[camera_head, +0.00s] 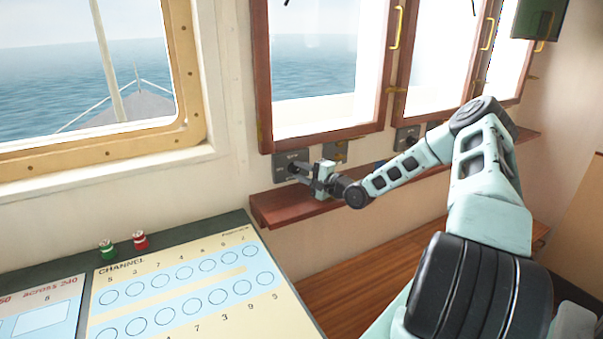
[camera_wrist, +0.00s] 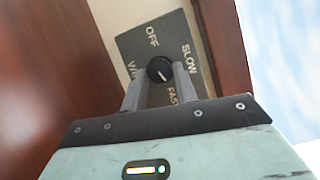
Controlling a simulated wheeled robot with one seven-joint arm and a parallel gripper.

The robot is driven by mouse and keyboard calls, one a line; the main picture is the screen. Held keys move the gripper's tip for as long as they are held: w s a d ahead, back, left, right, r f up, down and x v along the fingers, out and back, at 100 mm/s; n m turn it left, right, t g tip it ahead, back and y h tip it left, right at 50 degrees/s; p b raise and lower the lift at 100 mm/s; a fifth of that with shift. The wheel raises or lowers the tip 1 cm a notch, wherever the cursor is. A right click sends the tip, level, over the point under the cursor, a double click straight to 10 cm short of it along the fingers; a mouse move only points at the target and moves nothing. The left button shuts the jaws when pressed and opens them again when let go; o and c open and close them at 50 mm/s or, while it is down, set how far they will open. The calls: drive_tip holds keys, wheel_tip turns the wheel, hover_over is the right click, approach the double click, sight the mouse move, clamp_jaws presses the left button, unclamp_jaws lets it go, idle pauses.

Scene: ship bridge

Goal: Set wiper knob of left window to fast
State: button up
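The wiper knob (camera_wrist: 159,69) is round and black on a grey plate (camera_wrist: 133,48) with the words OFF, SLOW and FAST. A short white mark on it seems to point down and right, roughly toward FAST; its exact setting is hard to tell. In the head view the plate (camera_head: 283,158) is on the wall under the left wooden-framed window (camera_head: 258,75). My gripper (camera_wrist: 157,77) is at the knob, one finger on each side. The right finger looks close to it or touching; a gap seems to show at the left finger. In the head view my gripper (camera_head: 304,172) partly hides the plate.
A red-brown ledge (camera_head: 290,208) runs just under the plate. More plates sit right along the wall, partly behind my arm.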

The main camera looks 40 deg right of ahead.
drive_tip(key=o, duration=0.3)
drive_tip(key=s+d+b, duration=0.3)
drive_tip(key=s, duration=1.4)
drive_tip(key=shift+f, duration=0.25)
